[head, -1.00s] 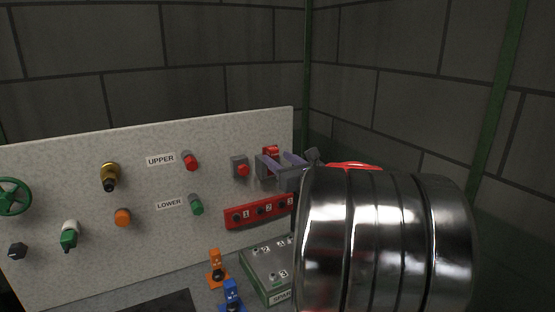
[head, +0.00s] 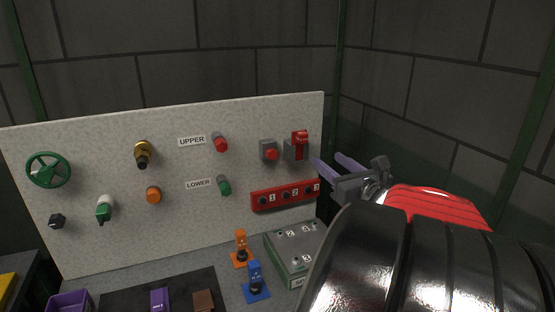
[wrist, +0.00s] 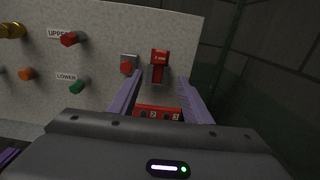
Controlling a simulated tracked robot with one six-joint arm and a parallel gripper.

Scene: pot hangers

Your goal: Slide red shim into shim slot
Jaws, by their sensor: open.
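A red piece with white lettering (head: 300,138), which looks like the red shim, stands upright at a grey block (head: 290,154) on the upper right of the panel. In the wrist view the red piece (wrist: 160,57) has a wide top and a narrower lower part inside the grey block (wrist: 149,75), which looks like the shim slot. How deep it sits cannot be told. My gripper (head: 328,159) is open and empty, to the right of the block in the head view. In the wrist view its purple fingers (wrist: 160,78) lie either side below the red piece, apart from it.
A grey-green box (head: 292,250), an orange stand (head: 240,249) and a blue stand (head: 255,281) are on the bench. Free space lies before the panel.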

